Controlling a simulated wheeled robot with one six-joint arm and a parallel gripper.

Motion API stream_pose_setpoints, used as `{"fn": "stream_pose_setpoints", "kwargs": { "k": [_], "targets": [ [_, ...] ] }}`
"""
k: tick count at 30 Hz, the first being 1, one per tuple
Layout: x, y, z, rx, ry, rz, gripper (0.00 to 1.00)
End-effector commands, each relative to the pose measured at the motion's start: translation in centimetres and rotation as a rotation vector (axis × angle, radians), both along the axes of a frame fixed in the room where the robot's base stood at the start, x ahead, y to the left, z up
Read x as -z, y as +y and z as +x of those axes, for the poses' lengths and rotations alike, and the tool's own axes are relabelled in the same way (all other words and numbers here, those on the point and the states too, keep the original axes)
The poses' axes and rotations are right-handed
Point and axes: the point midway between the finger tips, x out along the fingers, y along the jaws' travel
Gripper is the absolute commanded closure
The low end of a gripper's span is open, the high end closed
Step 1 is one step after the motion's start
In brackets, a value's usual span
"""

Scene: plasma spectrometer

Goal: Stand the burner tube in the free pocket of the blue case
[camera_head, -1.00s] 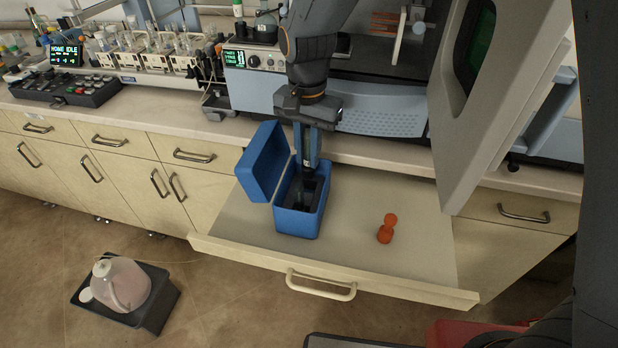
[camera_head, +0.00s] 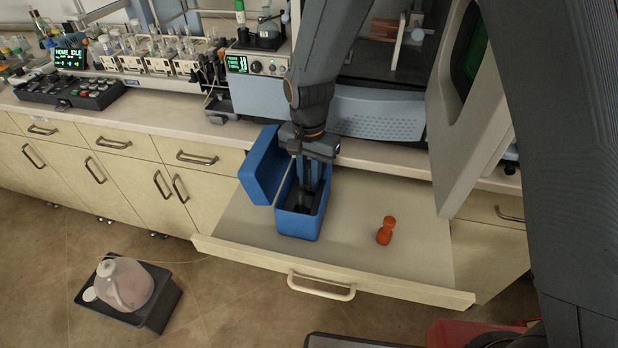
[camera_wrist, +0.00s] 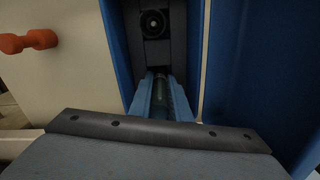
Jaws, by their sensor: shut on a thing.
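The blue case (camera_head: 297,226) stands in the pulled-out drawer with its lid (camera_head: 262,168) open to the left. My gripper (camera_wrist: 160,82) points down into the case, its blue fingers shut on the burner tube (camera_wrist: 160,100), a dark, glassy cylinder between them. In the head view, my gripper (camera_head: 306,184) hides most of the tube, and its lower end is hard to make out in the dark inside. In the wrist view, a dark round ring (camera_wrist: 153,22) shows in the case's black insert, beyond the fingers. I cannot tell whether the tube touches the pocket floor.
The bench edge (camera_head: 380,165) runs behind the case. A grey instrument door (camera_head: 462,120) hangs open at the right. The drawer floor around the orange object is bare.

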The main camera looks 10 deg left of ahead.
Motion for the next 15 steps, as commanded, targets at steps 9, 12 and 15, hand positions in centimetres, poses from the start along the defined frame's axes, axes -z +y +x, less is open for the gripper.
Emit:
{"fn": "stream_pose_setpoints", "kwargs": {
  "k": [9,12,15],
  "targets": [
    [0.05,0.0,-0.01,0.0,0.0,0.0,0.65],
    [0.01,0.0,-0.01,0.0,0.0,0.0,0.65],
    [-0.41,0.02,0.02,0.0,-0.001,0.001,0.65]
  ]
}}
